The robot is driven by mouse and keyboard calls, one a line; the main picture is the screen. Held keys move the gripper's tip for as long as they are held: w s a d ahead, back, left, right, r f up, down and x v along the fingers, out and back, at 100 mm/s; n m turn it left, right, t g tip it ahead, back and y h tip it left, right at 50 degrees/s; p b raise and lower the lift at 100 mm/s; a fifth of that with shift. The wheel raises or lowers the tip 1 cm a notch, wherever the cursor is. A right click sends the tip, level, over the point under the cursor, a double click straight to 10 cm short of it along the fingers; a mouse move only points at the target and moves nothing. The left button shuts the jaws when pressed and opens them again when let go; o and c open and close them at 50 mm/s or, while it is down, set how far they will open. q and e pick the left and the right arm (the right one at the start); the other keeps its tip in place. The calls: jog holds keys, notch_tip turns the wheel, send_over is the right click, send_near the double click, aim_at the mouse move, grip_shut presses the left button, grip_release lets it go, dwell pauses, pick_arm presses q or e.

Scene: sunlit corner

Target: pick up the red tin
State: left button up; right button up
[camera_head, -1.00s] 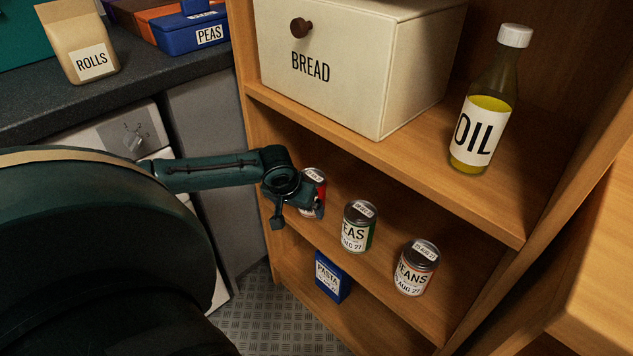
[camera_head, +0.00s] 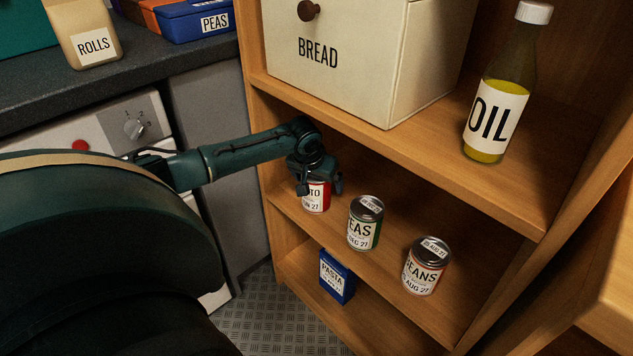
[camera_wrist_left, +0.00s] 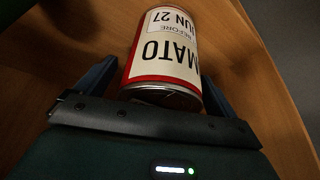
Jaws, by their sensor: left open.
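The red tin (camera_head: 317,197) has a white label ending in "TO" and stands at the left end of the middle shelf (camera_head: 400,237). In the left wrist view the red tin (camera_wrist_left: 165,58) shows "MATO" upside down. My left gripper (camera_head: 320,188) is over the tin and hides its top in the head view. In the left wrist view the fingers of my left gripper (camera_wrist_left: 158,85) are open, one on each side of the tin's near end. I cannot tell whether they touch it. My right gripper is not in view.
A green peas tin (camera_head: 365,223) stands just right of the red tin, and a beans tin (camera_head: 426,266) further right. A blue pasta box (camera_head: 336,277) is on the shelf below. The upper shelf holds the bread bin (camera_head: 345,60) and oil bottle (camera_head: 496,110).

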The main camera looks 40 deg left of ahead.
pick_arm(q)
jog(key=shift+c, duration=0.3)
jog(key=c, duration=1.3)
jog(key=shift+c, duration=0.2)
jog(key=shift+r, duration=0.1)
